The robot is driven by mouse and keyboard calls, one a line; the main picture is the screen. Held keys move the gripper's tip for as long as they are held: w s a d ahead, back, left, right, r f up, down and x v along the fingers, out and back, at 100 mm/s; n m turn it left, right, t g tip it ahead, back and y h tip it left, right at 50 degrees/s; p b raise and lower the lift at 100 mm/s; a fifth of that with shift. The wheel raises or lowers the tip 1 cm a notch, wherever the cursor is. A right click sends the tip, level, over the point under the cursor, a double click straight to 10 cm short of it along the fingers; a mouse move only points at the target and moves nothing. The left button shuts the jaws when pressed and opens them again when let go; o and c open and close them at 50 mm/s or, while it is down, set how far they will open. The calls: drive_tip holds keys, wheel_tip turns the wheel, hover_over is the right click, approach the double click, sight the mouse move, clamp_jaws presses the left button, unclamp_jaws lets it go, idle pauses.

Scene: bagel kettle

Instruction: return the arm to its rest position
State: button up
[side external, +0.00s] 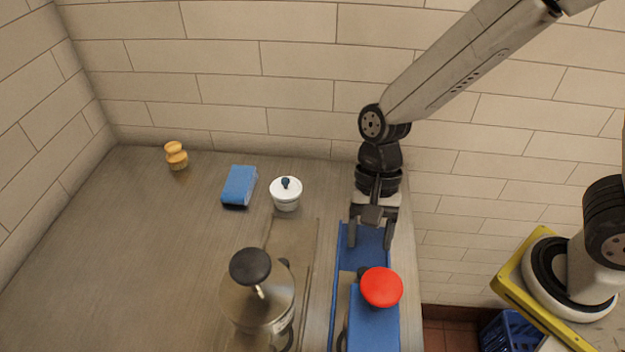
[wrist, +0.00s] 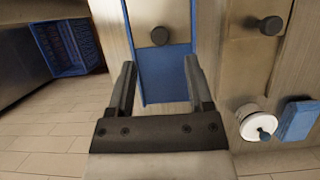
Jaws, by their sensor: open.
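My gripper (side external: 370,230) hangs from my arm, fingers down, over the far end of a blue tray-like surface (side external: 346,262) on the worktop. In the wrist view my gripper (wrist: 158,85) has its two fingers spread with nothing between them. Beyond the fingertips lies the blue surface (wrist: 165,88), with a dark round knob (wrist: 160,36) further out. In the side view a blue block-shaped thing with a red round knob (side external: 381,287) stands nearer the camera than my gripper.
A metal kettle (side external: 257,300) with a black knob stands left of the blue surface. A white lidded pot (side external: 286,195), a blue sponge-like block (side external: 239,185) and a wooden shaker (side external: 176,155) stand near the wall. The left worktop (side external: 110,260) is clear. A blue crate (side external: 508,332) is on the floor.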

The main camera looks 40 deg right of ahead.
drive_tip(key=w+d+r+n+t+h, duration=0.1)
drive_tip(key=w+d+n+t+h, duration=0.2)
drive_tip(key=d+n, duration=0.6)
drive_tip(key=shift+w+d+t, duration=0.2)
drive_tip(key=shift+d+t, duration=1.2)
drive_tip(key=shift+d, duration=2.8)
